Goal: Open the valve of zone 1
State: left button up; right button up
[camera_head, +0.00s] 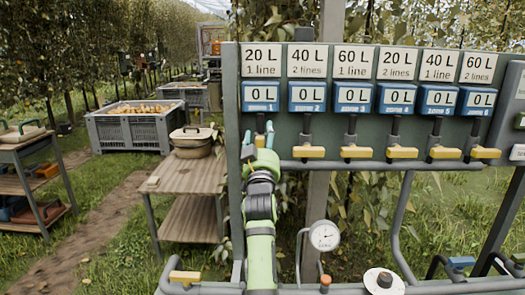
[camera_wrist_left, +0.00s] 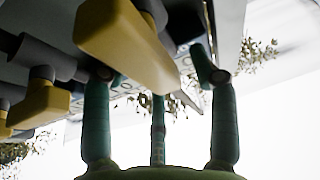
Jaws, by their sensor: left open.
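The zone 1 station is leftmost on the panel, under the "20 L, 1 line" sign (camera_head: 263,60). Its blue meter (camera_head: 261,96) reads 0 L. My left gripper (camera_head: 259,137) is raised just below this meter, fingers upward, and hides most of the zone 1 valve; a bit of its yellow handle (camera_head: 260,141) shows. In the left wrist view, a large yellow handle (camera_wrist_left: 125,45) lies close above and between the spread fingers of the left gripper (camera_wrist_left: 158,80). The fingers are open; contact cannot be told. My right gripper is not in view.
Several more valves with yellow handles, such as the zone 2 handle (camera_head: 308,152), line up to the right, all meters at 0 L. A pressure gauge (camera_head: 324,236) and pipes are below. A wooden cart (camera_head: 187,178) stands left of the panel.

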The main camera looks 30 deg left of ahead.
pick_arm(q)
notch_tip(320, 180, up, 6)
jog(key=shift+r, duration=0.15)
